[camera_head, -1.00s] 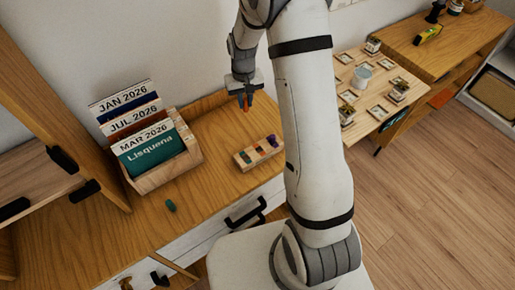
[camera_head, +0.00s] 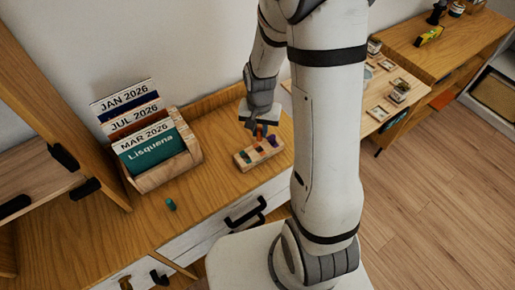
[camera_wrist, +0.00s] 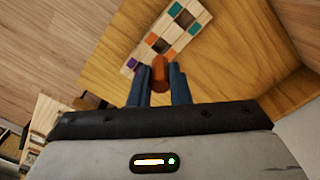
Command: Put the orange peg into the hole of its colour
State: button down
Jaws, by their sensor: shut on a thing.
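The orange peg (camera_head: 260,131) is upright between the fingers of my gripper (camera_head: 259,127), which is shut on it. In the wrist view the peg (camera_wrist: 160,72) shows between the two blue fingers (camera_wrist: 160,84). The pale wooden block (camera_head: 244,162) lies on the desk just below the peg. In the wrist view the block (camera_wrist: 194,19) shows teal, orange and purple patches and dark holes; its near end is partly behind the fingers and peg. The peg looks to be above the block; I cannot tell exactly over which hole.
A teal peg (camera_head: 171,204) lies on the wooden desk (camera_head: 215,193) at the front left. A wooden holder (camera_head: 168,177) with calendar cards stands left of the block. A side table (camera_head: 396,80) with small items stands at the right. The desk between holder and block is clear.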

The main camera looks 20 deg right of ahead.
aim_at(259, 140)
notch_tip(259, 140, down, 8)
jog(key=shift+r+p, duration=0.1)
jog(key=shift+p, duration=0.35)
jog(key=c, duration=1.3)
grip_release()
jog(key=shift+c, duration=0.2)
jog(key=shift+w+r, duration=0.1)
